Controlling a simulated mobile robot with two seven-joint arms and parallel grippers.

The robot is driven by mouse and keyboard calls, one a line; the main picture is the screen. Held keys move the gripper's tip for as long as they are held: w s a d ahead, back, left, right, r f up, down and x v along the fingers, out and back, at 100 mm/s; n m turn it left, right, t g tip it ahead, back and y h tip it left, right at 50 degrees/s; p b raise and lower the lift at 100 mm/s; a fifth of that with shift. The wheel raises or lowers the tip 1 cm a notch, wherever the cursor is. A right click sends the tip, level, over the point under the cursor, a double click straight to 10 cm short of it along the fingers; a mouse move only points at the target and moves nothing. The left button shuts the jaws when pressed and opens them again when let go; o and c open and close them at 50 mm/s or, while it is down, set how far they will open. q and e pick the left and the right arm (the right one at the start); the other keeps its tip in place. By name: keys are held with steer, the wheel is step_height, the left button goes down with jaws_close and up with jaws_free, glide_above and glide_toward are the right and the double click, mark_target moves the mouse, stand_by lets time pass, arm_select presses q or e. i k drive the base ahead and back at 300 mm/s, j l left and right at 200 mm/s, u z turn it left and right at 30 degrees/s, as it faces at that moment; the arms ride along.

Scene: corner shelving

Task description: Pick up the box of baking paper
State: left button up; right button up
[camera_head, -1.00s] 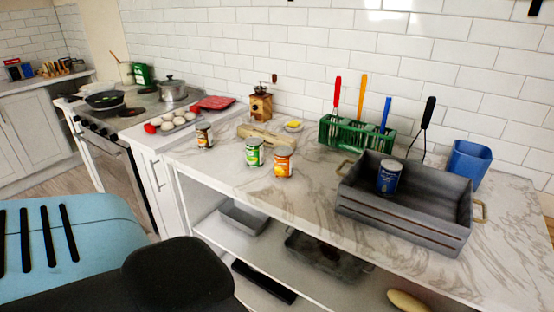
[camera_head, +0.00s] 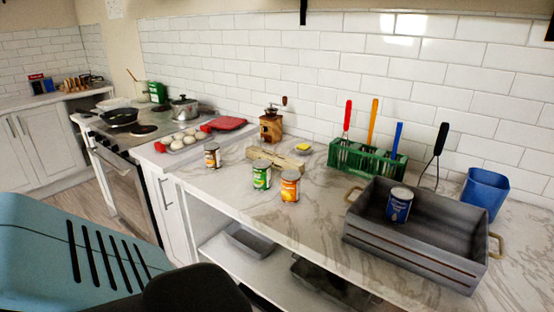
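No box is clearly readable as baking paper. A long, low beige item (camera_head: 276,160) lies on the marble counter behind the cans; I cannot tell whether it is that box. Small red and blue packs (camera_head: 40,84) stand on the far left counter, too small to read. Neither of my grippers shows; only blue and black parts of my own body fill the lower left.
On the counter (camera_head: 235,188) stand several cans, including a green one (camera_head: 261,175), a grey wooden crate (camera_head: 415,253) holding a blue can (camera_head: 399,204), a green utensil rack (camera_head: 366,160) and a blue cup (camera_head: 485,193). The stove (camera_head: 125,128) is left. Lower shelves hold grey trays (camera_head: 250,240).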

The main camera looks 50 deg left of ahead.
mark_target(279, 162)
steer(key=i, duration=0.9)
steer(key=u, duration=2.05)
